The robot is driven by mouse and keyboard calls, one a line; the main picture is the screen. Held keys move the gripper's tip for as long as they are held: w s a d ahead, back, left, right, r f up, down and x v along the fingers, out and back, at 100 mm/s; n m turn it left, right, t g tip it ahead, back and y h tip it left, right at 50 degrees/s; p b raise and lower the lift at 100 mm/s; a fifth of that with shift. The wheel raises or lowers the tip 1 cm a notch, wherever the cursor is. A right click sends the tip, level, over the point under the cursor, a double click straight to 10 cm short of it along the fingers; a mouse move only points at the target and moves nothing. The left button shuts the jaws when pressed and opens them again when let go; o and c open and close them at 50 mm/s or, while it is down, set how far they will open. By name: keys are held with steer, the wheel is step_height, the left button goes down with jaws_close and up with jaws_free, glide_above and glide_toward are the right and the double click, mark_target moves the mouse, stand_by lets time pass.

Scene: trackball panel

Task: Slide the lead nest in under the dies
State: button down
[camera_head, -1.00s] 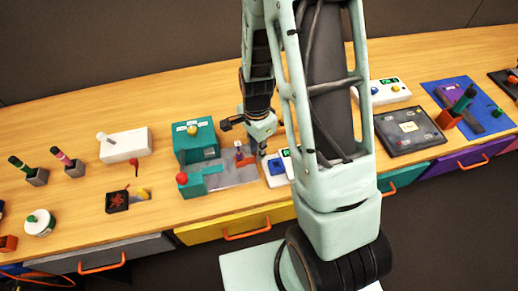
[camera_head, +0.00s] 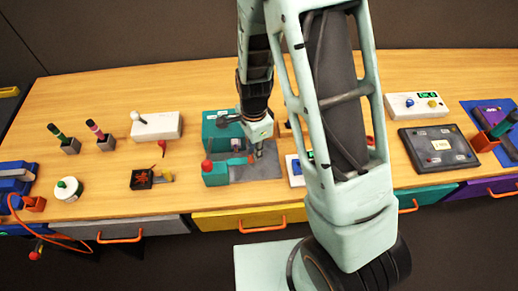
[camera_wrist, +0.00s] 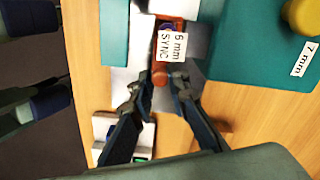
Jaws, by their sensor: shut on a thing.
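The lead nest (camera_wrist: 174,45) is a small red-orange piece with a white "6 mm SYNC" label, in the wrist view. My gripper (camera_wrist: 159,84) is shut on its rounded orange end, one finger on each side. The dies cannot be made out, and my arm hides part of the press.
A red ball knob (camera_head: 206,165) sits on the teal front block. A white box with a blue button (camera_head: 294,168) stands close right of the plate. A black tray with an orange shape (camera_head: 142,179) lies to the left. Bare wood lies between them.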

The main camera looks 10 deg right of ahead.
steer(key=shift+w+a+r, duration=0.1)
steer(key=shift+a, duration=0.2)
steer(key=c, duration=2.1)
jaws_free()
step_height(320, 180, up, 12)
